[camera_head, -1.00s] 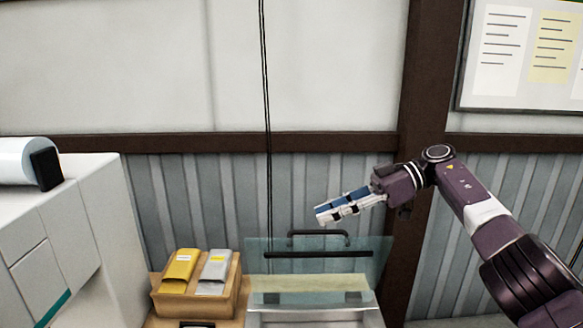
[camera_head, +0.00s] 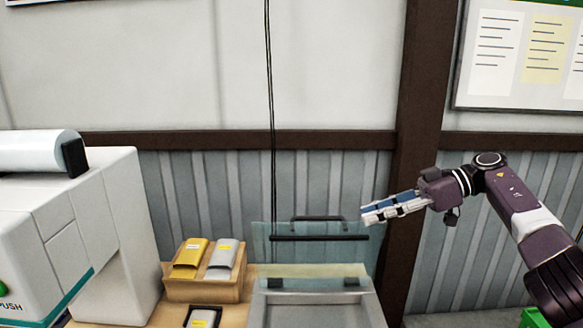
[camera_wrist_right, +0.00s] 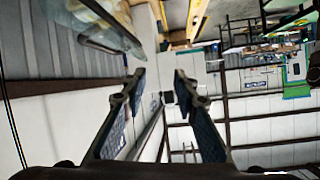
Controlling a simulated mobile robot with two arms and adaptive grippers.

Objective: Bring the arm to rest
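My right gripper (camera_head: 393,208) is raised in front of the wall panelling, above and to the right of the clear-lidded box, and points left. In the right wrist view its two fingers (camera_wrist_right: 152,88) stand apart with nothing held between them. My right arm comes in from the lower right. My left gripper is in neither view.
A box with a clear raised lid (camera_head: 315,245) stands on the table. A wooden holder (camera_head: 205,290) with a yellow and a grey carton is left of it. A white machine (camera_head: 100,215) is at the left. A board (camera_head: 522,60) hangs at the upper right.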

